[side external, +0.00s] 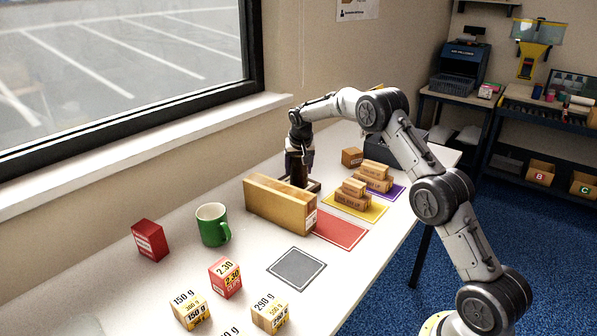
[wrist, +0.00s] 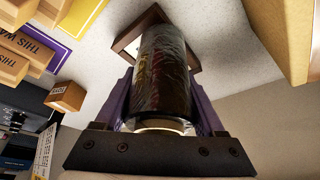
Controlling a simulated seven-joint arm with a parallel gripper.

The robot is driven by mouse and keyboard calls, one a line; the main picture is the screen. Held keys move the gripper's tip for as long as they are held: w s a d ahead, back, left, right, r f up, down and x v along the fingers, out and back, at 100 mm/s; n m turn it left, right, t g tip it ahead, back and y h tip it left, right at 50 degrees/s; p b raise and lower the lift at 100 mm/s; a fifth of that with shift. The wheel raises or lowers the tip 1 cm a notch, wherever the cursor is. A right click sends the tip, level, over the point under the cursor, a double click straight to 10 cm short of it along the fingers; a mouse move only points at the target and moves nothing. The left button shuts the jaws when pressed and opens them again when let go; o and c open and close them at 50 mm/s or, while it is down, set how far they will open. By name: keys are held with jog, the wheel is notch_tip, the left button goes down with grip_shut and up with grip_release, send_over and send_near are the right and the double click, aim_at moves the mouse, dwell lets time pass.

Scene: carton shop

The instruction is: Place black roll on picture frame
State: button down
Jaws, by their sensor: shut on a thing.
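My gripper (side external: 298,160) points down behind the long cardboard box. In the wrist view, its purple fingers (wrist: 163,85) are shut on the black roll (wrist: 162,75), a dark, shiny cylinder with faint markings. The picture frame (wrist: 127,42), a brown wooden square, lies flat on the table at the roll's far end, and the roll covers much of it. In the side view, a corner of the frame (side external: 314,185) shows beside the gripper; the box hides the rest. I cannot tell whether the roll touches the frame.
The long cardboard box (side external: 275,207) stands close in front of my gripper. Small cartons are stacked on yellow (side external: 372,211) and purple mats to the right. A red mat (side external: 340,230), grey mat (side external: 297,268), green mug (side external: 211,226) and several small boxes lie nearer the camera.

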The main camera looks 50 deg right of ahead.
jog(key=shift+f, duration=0.45)
jog(key=shift+f, duration=0.1)
grip_release()
jog(key=shift+f, duration=0.1)
